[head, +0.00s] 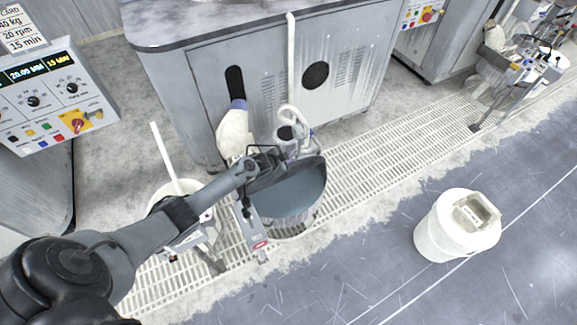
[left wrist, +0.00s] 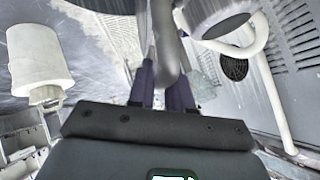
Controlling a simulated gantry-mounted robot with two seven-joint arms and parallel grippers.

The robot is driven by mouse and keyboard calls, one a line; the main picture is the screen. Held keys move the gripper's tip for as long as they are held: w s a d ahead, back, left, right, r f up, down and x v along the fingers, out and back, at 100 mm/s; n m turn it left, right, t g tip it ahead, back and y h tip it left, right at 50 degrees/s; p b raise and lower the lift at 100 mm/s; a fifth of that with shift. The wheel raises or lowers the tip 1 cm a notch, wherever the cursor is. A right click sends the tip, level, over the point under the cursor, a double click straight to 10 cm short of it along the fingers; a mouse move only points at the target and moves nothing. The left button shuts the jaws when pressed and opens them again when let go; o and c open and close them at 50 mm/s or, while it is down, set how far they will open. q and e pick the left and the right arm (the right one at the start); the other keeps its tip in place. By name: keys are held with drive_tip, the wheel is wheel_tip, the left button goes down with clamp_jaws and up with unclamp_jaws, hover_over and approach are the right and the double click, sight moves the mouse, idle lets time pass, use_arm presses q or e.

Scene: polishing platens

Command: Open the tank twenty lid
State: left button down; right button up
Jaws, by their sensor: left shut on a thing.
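The tank (head: 285,222) stands on a floor grating in the middle of the head view, with a round grey-blue top. A dark flap-like part, which looks like its lid (head: 300,170), lies along the far side of that top. I cannot tell how far it is raised. My left gripper (head: 266,160) reaches over the tank from the left, at this dark part. In the left wrist view its two purple-tipped fingers (left wrist: 165,82) are shut on a smooth grey curved bar (left wrist: 165,45), which looks like the lid's handle. My right gripper is not in view.
A grey cabinet (head: 355,70) stands behind the tank, with a white hose (head: 291,60) on its front. A white bucket (head: 445,238) stands on the floor at the right. A control panel (head: 55,100) is at the left. The grating right of the tank is clear.

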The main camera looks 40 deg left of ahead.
use_arm(q)
drive_tip(key=shift+w+a+r, duration=0.1)
drive_tip(key=shift+w+a, duration=0.05)
drive_tip(key=shift+a, duration=0.4)
drive_tip(key=c, duration=1.2)
unclamp_jaws()
drive_tip(key=shift+o, duration=0.2)
drive_tip(key=shift+s+d+r+p, duration=0.1)
drive_tip(key=shift+s+r+p, duration=0.15)
drive_tip(key=shift+r+p, duration=0.1)
drive_tip(key=a+p+v, duration=0.1)
drive_tip(key=p+v, duration=0.4)
drive_tip(key=v, duration=0.5)
drive_tip(key=shift+d+p, duration=0.3)
drive_tip(key=shift+d, duration=0.2)
